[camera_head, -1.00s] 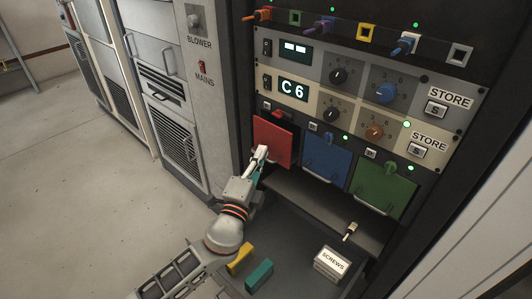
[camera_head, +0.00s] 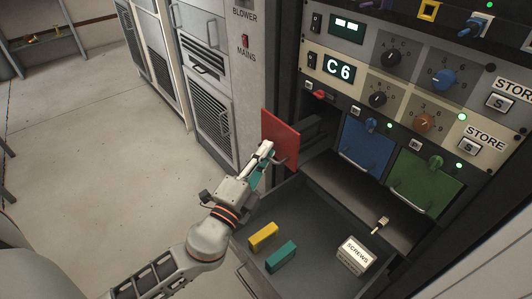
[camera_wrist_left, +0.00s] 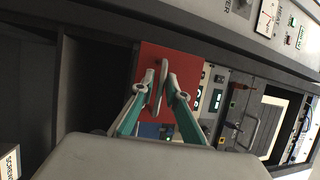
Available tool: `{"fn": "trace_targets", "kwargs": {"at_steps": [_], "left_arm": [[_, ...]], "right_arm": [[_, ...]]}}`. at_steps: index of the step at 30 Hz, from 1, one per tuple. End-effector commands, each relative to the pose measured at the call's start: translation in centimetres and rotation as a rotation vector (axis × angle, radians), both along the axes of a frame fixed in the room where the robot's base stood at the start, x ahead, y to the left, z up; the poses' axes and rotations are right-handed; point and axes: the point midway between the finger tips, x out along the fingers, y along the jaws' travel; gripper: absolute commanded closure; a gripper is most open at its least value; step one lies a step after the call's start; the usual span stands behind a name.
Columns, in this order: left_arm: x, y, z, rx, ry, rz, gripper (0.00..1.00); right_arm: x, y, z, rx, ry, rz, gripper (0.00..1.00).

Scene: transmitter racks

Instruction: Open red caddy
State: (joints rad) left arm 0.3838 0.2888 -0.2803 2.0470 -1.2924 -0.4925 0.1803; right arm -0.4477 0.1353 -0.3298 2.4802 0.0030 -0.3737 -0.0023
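The red caddy (camera_head: 279,137) sticks out of the left bay of the rack, with its dark slot showing behind the front panel. Its front also shows in the left wrist view (camera_wrist_left: 188,62). My left gripper (camera_head: 270,153) is at the lower part of the red front. In the left wrist view, its two fingers (camera_wrist_left: 163,84) close around the grey bar handle. My right gripper is not in view.
The blue caddy (camera_head: 364,147) and green caddy (camera_head: 424,184) sit shut to the right. Below is an open drawer (camera_head: 310,268) holding a yellow block (camera_head: 263,236), a teal block (camera_head: 281,256) and a screws box (camera_head: 355,255). Open floor (camera_head: 90,150) lies left.

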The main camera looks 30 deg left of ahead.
Motion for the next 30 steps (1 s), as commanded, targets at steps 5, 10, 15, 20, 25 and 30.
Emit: {"fn": "trace_targets", "kwargs": {"at_steps": [5, 10, 15, 20, 25, 30], "left_arm": [[0.0, 0.0, 0.1, 0.0, -0.001, 0.0, 0.86], [-0.6, -0.1, -0.1, -0.001, 0.001, 0.0, 0.86], [-3.0, -0.2, -0.6, 0.0, 0.003, 0.0, 0.86], [-6.1, -0.3, -1.2, 0.002, 0.004, 0.0, 0.86], [-9.2, -0.5, -1.7, 0.002, 0.003, -0.001, 0.86], [-11.1, -0.6, -2.0, 0.001, 0.001, 0.0, 0.86]], "right_arm": [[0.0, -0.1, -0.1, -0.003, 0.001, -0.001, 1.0], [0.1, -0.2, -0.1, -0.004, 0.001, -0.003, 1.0], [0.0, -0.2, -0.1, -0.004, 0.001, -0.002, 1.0], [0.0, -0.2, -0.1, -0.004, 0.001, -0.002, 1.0], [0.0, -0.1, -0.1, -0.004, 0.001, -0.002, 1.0], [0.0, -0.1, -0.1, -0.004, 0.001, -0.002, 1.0]]}}
